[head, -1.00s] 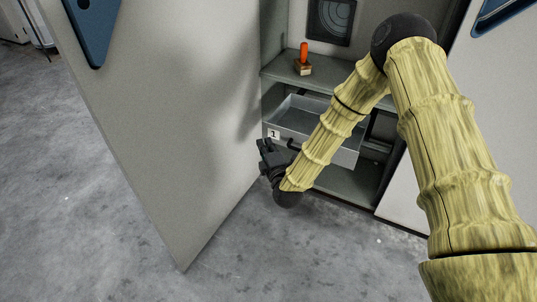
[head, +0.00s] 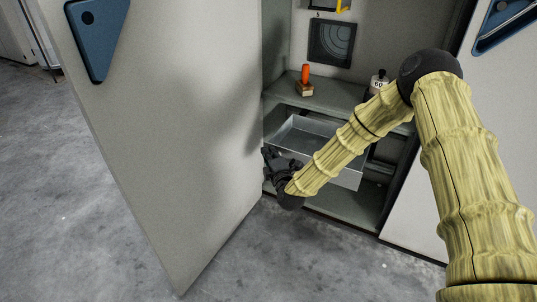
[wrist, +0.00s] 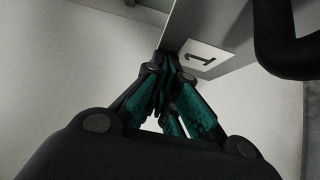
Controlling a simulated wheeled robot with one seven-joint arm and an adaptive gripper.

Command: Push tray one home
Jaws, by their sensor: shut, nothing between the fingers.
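Tray one (head: 318,138) is a grey metal drawer tray standing pulled out of the cabinet below its shelf. In the wrist view its front panel (wrist: 232,30) carries a white label with a 1 (wrist: 204,58), and a black handle (wrist: 288,45) juts out at the right. My gripper (head: 268,154) is shut and empty at the left end of the tray front. In the wrist view the closed fingertips (wrist: 168,62) are right by the panel's edge next to the label; I cannot tell whether they touch. In the head view my arm hides much of the tray front.
The open cabinet door (head: 170,130) stands close to the left of my gripper. The shelf (head: 335,97) above the tray holds an orange-handled stamp (head: 305,78) and a weight marked 60 (head: 378,82). A lower compartment floor (head: 350,208) lies under the tray. Grey floor is clear in front.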

